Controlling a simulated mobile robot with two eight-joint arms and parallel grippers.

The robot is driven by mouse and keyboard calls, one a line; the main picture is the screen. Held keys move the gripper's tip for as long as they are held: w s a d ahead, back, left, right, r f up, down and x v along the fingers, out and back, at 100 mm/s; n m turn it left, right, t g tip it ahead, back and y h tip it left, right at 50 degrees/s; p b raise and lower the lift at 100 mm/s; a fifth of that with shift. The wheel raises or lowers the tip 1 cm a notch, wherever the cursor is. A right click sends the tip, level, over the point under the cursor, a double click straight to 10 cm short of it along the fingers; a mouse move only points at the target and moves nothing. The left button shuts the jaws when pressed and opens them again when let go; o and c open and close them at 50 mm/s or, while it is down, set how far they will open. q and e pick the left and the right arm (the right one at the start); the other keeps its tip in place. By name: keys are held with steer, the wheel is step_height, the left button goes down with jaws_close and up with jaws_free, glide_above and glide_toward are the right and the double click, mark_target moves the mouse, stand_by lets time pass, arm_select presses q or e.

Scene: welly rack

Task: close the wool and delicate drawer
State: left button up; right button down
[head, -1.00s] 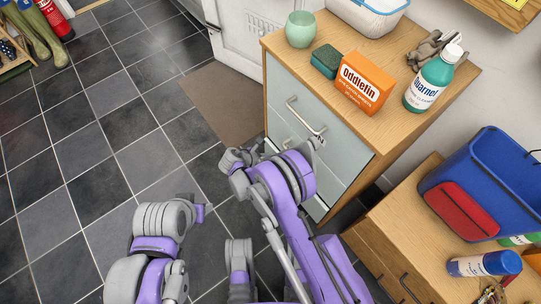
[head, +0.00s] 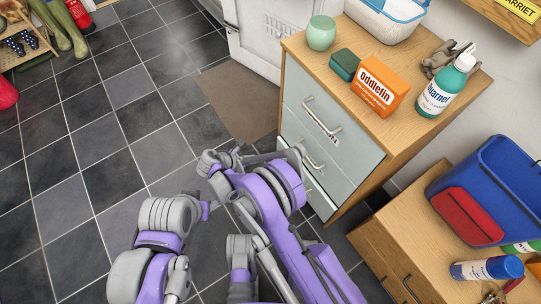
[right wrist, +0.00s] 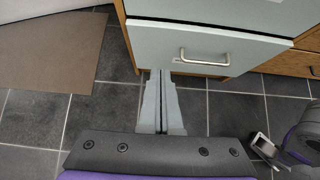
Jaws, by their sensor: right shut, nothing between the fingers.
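The drawer unit is a wooden cabinet with pale grey-green drawer fronts and metal bar handles. In the head view its top drawer (head: 335,125) looks flush, with a handle and a small label. The lower drawer fronts are partly behind my right arm. The labels are too small to read, so I cannot tell which drawer is the wool and delicate one.
On the unit stand a green cup (head: 321,33), an orange box (head: 378,92), a sponge (head: 343,65) and a bottle (head: 437,94). The tiled floor at left is open.

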steer(key=b, duration=0.3)
glide_toward(286, 151)
steer(key=x, duration=0.5)
steer(key=shift+w+a+f, duration=0.1)
steer(key=shift+a+f, duration=0.05)
steer(key=shift+f, duration=0.5)
arm_select(q)
steer(key=x, duration=0.2)
steer(key=shift+s+f, duration=0.1)
steer(key=shift+f, duration=0.3)
arm_select(e)
steer(key=shift+w+d, duration=0.25)
steer(key=shift+d, duration=0.05)
